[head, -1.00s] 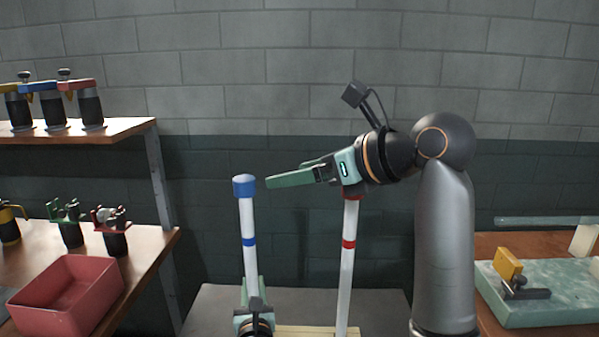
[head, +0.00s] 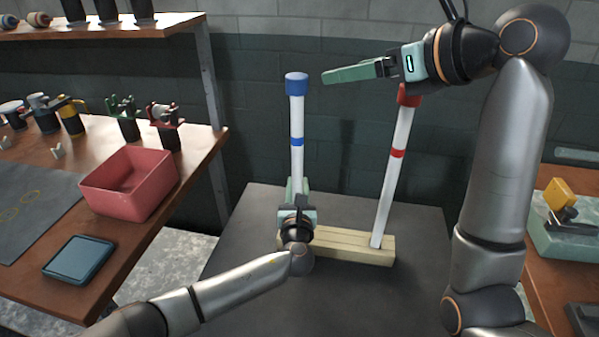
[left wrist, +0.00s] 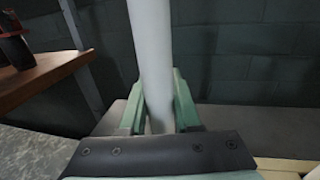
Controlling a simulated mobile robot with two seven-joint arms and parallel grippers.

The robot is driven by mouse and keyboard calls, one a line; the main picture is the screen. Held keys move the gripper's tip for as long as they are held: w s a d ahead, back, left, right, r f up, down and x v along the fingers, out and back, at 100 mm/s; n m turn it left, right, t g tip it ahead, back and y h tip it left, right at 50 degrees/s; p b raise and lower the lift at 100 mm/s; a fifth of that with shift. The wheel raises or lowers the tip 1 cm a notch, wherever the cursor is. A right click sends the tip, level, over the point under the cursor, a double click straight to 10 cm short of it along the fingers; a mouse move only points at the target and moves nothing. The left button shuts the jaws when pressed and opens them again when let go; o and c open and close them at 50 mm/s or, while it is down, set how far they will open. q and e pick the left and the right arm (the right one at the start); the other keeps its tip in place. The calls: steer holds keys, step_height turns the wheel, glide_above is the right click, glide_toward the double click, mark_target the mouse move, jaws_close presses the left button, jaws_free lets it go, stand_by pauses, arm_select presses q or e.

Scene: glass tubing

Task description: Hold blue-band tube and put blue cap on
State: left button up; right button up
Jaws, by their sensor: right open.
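The blue-band tube (head: 297,115) is white and stands upright, with a blue band midway up. The blue cap (head: 297,84) sits on its top end. My left gripper (head: 297,190) is shut on the tube's lower part. In the left wrist view the tube (left wrist: 152,50) runs up between its green fingers (left wrist: 158,105), which touch both sides. My right gripper (head: 328,77) is open and empty, level with the cap and just right of it, apart from it. Its fingers overlap in the head view, so the gap between them is hidden.
A red-capped, red-banded tube (head: 393,170) leans in a wooden block (head: 350,246), its top right below my right gripper. Left are a pink bin (head: 130,190), a tablet (head: 78,257) and several clamps on a wooden table. A yellow-topped tool (head: 560,196) stands at right.

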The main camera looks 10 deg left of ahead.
arm_select(q)
steer(key=o, duration=0.5)
steer(key=shift+o, duration=0.2)
